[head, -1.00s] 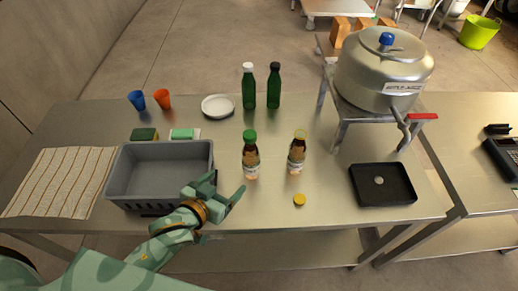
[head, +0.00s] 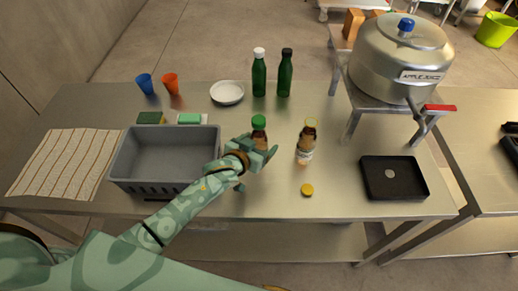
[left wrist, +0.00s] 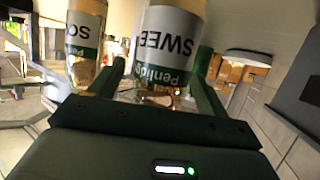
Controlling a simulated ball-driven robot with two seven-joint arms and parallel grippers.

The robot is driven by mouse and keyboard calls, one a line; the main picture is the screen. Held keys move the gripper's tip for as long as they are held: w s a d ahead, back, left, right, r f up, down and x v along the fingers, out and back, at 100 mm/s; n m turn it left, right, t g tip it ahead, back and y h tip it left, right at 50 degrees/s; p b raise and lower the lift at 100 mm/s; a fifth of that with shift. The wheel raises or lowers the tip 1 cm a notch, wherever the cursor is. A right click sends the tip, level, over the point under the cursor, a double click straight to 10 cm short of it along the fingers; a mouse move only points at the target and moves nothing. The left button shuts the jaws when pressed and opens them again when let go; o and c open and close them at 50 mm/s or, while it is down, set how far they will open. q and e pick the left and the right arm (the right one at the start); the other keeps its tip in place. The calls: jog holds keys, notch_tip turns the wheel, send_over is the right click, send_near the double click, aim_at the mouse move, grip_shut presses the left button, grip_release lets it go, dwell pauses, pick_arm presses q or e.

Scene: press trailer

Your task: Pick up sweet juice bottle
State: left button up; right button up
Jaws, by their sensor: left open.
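The sweet juice bottle (head: 260,137), brown with a green cap, stands upright on the steel table. Its label reads "SWEE" in the left wrist view (left wrist: 172,45). My left gripper (head: 262,157) is open at the bottle and hides its lower part in the head view. In the left wrist view the bottle stands between the two open fingers (left wrist: 162,82). A second brown bottle (head: 306,145), with a yellow rim, stands to the right; its label begins "SO" in the left wrist view (left wrist: 85,40). My right gripper is not in view.
A grey crate (head: 115,165) stands to the left. A yellow cap (head: 307,190) and a black tray (head: 418,178) lie to the right. Two green bottles (head: 259,78) and a white plate (head: 228,93) are behind. A big pot (head: 395,62) stands back right.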

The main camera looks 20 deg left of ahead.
pick_arm(q)
jog(key=shift+w+d+f, duration=0.1)
jog(key=shift+w, duration=0.1)
jog(key=shift+s, duration=0.1)
jog(key=c, duration=1.5)
jog(key=shift+r, duration=0.2)
